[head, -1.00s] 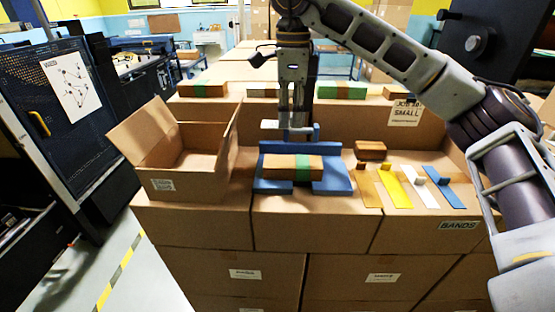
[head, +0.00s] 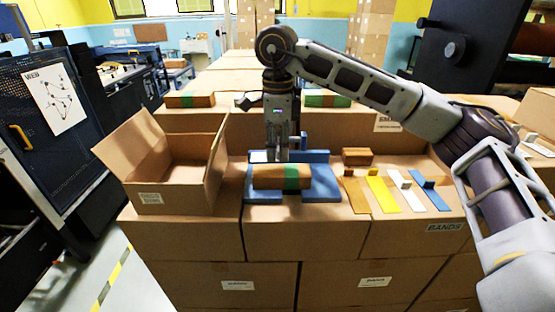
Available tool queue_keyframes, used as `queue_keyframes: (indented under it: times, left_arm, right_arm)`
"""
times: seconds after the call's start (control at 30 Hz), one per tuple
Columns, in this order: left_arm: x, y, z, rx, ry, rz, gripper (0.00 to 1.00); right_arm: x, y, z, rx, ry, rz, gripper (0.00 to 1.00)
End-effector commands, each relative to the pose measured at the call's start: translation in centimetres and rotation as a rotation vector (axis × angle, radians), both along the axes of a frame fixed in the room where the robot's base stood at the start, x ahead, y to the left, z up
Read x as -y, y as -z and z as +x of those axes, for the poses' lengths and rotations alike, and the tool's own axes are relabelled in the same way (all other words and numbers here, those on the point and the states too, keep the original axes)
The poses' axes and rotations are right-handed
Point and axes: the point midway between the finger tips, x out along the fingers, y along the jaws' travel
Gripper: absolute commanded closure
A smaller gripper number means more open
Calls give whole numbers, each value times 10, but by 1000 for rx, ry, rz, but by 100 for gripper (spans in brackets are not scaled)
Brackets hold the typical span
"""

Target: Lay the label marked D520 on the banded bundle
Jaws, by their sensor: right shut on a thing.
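The banded bundle (head: 265,178) is a brown block with a green band around it, lying in a blue fixture (head: 322,188) on the cartons. My right gripper (head: 278,156) points down just behind and above the bundle. It is shut on a small pale piece, seemingly the label (head: 257,156). Its marking is not readable, and the fingers partly hide it. I cannot tell whether it touches the bundle. My left gripper is not in view.
An open carton (head: 165,195) stands left of the fixture. To the right lie a brown block (head: 357,156) and brown, yellow (head: 382,193), white and blue (head: 430,193) strips. More banded bundles (head: 327,100) sit on the cartons behind. My right arm spans the right side.

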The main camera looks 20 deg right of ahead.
Motion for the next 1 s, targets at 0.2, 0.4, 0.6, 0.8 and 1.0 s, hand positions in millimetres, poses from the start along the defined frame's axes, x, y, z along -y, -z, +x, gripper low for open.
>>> queue_keyframes:
  times: [0.2, 0.4, 0.6, 0.8, 1.0]
  left_arm:
    - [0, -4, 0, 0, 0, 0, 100]
    - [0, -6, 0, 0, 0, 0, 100]
    - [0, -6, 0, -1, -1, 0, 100]
    - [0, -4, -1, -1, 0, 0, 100]
    - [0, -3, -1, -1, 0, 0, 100]
  right_arm:
    - [0, 18, -1, -3, -1, -1, 86]
    - [0, 35, -1, -1, 0, -1, 86]
    - [0, 37, 0, -1, 0, 0, 86]
    - [0, 39, 0, -1, 0, 0, 86]
    - [0, 40, 0, -1, 0, -1, 62]
